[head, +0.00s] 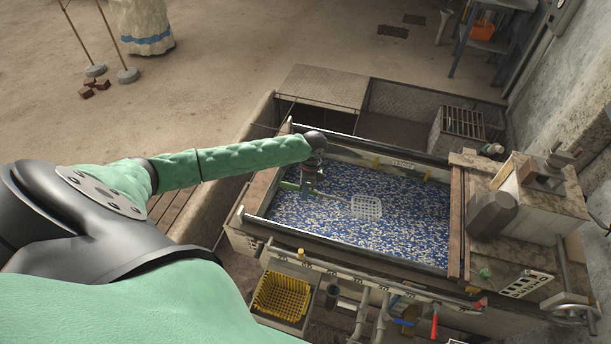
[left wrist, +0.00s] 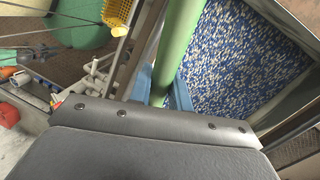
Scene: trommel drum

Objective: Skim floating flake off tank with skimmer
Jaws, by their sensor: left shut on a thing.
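The tank (head: 432,264) is a rectangular basin whose surface is covered with blue and white flake (head: 410,215). The flake also fills the right of the left wrist view (left wrist: 240,60). The skimmer (head: 366,207) has a white perforated square head that lies at the flake surface near the tank's middle. Its green handle (head: 325,195) runs left to my left gripper (head: 307,190), which is shut on it above the tank's left part. The green handle also rises from the jaws in the left wrist view (left wrist: 178,45). My right gripper is in neither view.
A yellow perforated basket (head: 281,295) hangs at the tank's front left, below a rail with pipes and coloured handles. A motor housing (head: 540,200) stands at the tank's right end. A metal grate box (head: 458,128) stands behind the tank.

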